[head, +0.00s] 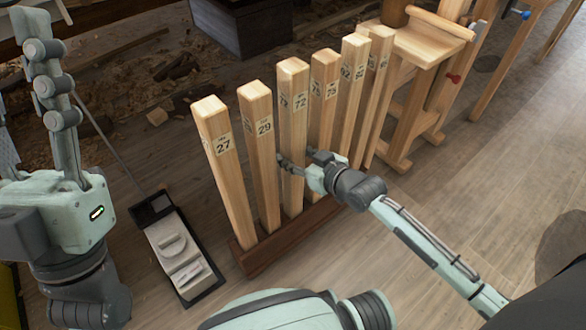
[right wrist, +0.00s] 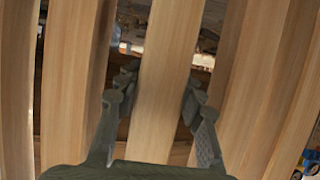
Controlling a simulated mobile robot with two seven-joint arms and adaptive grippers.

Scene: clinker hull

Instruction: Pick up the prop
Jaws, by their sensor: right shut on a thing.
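Several square wooden props stand in a row, with number labels near their tops. The nearest reads 27 (head: 225,170), then 29 (head: 260,160), then 72 (head: 293,130). My right gripper (head: 298,165) is shut on the prop marked 72, about halfway up. In the right wrist view that prop (right wrist: 160,85) runs between the two fingers of the gripper (right wrist: 155,100), with other props on both sides. The prop stands in line with its neighbours.
A dark wooden base rail (head: 285,241) holds the props' feet. A tray (head: 180,250) with pale blocks lies to the left. A wooden bench (head: 425,50) stands behind at right. Shavings lie on the floor at back left. The floor at right is clear.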

